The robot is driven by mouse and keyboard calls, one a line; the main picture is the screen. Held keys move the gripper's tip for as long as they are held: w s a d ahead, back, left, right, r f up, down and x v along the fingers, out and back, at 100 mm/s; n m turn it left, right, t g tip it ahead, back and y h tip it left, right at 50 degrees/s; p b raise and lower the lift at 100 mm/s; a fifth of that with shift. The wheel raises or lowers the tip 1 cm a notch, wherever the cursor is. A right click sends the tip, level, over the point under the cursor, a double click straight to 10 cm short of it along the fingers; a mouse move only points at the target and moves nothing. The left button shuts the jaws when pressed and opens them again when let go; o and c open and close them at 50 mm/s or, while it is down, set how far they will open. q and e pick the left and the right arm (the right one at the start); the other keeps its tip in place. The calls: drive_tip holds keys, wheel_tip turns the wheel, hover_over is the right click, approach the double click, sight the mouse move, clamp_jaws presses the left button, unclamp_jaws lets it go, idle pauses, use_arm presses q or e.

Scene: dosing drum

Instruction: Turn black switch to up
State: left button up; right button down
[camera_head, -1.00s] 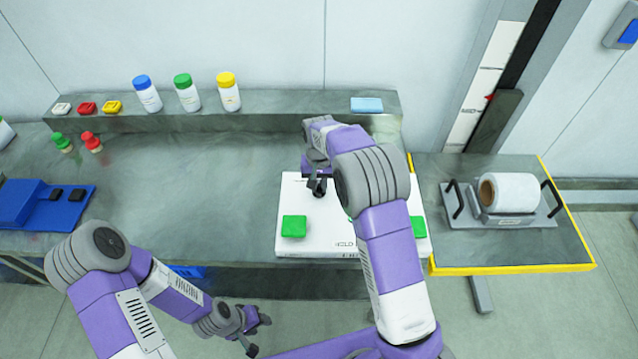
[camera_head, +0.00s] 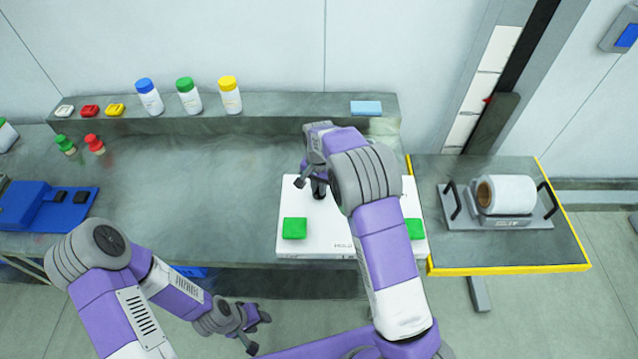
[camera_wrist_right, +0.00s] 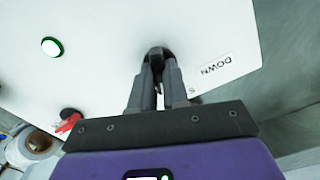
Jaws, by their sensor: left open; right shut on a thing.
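The black switch (camera_wrist_right: 158,51) sits on the white panel (camera_head: 330,235), beside a label reading "DOWN" in the right wrist view. My right gripper (camera_wrist_right: 157,62) is shut on the switch, with its fingers around it and hiding most of it. Whether the switch is up or down cannot be told. In the head view, my right gripper (camera_head: 312,187) is over the upper part of the panel, partly hidden by its own arm. My left gripper (camera_head: 257,329) is open and empty in front of the bench, low in the head view.
Green square buttons (camera_head: 295,228) sit on the panel's front part. The right wrist view shows a green-ringed light (camera_wrist_right: 52,47) and a red control (camera_wrist_right: 69,123). A roll on a tray (camera_head: 515,222) stands to the right. Bottles (camera_head: 188,96) line the back ledge.

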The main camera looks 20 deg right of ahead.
drive_tip(key=shift+r+m+p, duration=0.1)
drive_tip(key=shift+m+p, duration=0.75)
drive_tip(key=shift+m, duration=1.45)
drive_tip(key=shift+w, duration=0.1)
drive_tip(key=c, duration=1.1)
unclamp_jaws()
wheel_tip(320, 180, up, 8)
drive_tip(key=shift+f+p, duration=0.25)
drive_tip(key=shift+p, duration=0.05)
